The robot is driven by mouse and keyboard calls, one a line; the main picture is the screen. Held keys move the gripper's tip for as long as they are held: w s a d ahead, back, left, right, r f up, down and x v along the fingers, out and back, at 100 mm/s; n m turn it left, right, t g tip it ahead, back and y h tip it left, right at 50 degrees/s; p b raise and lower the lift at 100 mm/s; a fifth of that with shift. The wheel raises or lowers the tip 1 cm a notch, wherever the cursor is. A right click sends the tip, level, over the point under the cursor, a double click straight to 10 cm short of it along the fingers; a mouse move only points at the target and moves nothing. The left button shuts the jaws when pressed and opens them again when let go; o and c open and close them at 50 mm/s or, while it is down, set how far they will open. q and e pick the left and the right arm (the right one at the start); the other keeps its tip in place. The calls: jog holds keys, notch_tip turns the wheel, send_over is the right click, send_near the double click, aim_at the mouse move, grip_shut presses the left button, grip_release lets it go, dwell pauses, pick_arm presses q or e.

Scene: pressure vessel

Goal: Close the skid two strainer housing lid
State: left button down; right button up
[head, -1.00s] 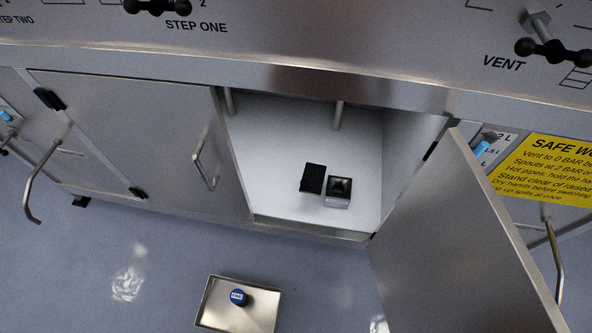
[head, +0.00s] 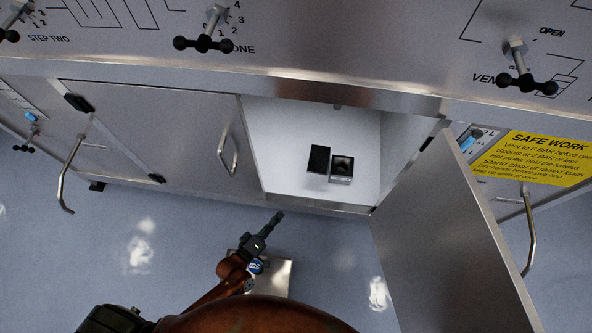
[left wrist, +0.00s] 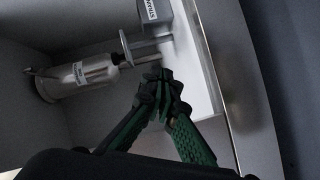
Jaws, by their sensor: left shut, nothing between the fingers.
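The strainer housing (head: 341,170) is a small metal box with a dark square opening on top, on the white floor of the open cabinet. Its lid, a flat dark plate (head: 318,159), stands open at the housing's left side. My left gripper (head: 279,215) is shut and empty, in front of and below the cabinet opening, apart from the housing. In the left wrist view the shut fingers (left wrist: 160,80) point into a cabinet. A grey block with a partly cut-off label (left wrist: 153,10) shows at the top there. My right gripper is out of view.
The open cabinet door (head: 440,235) stands out at the right; a closed door (head: 160,130) is at the left. A tray (head: 277,275) with a blue-capped object (head: 256,266) lies below, partly behind my arm. A labelled metal cylinder (left wrist: 80,78) lies in the wrist view.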

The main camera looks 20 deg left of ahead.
pick_arm(q)
jog(key=w+r+n+t+p, duration=0.2)
jog(key=w+r+n, duration=0.2)
jog(key=w+r, duration=0.5)
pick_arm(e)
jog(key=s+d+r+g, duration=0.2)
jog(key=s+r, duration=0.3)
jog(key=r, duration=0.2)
pick_arm(q)
jog(key=f+b+x, duration=0.1)
jog(key=b+x, duration=0.1)
jog(key=x, duration=0.9)
jog(key=shift+w+a+y+b, duration=0.25)
jog(key=shift+a+y+b, duration=0.05)
jog(key=shift+a, duration=0.05)
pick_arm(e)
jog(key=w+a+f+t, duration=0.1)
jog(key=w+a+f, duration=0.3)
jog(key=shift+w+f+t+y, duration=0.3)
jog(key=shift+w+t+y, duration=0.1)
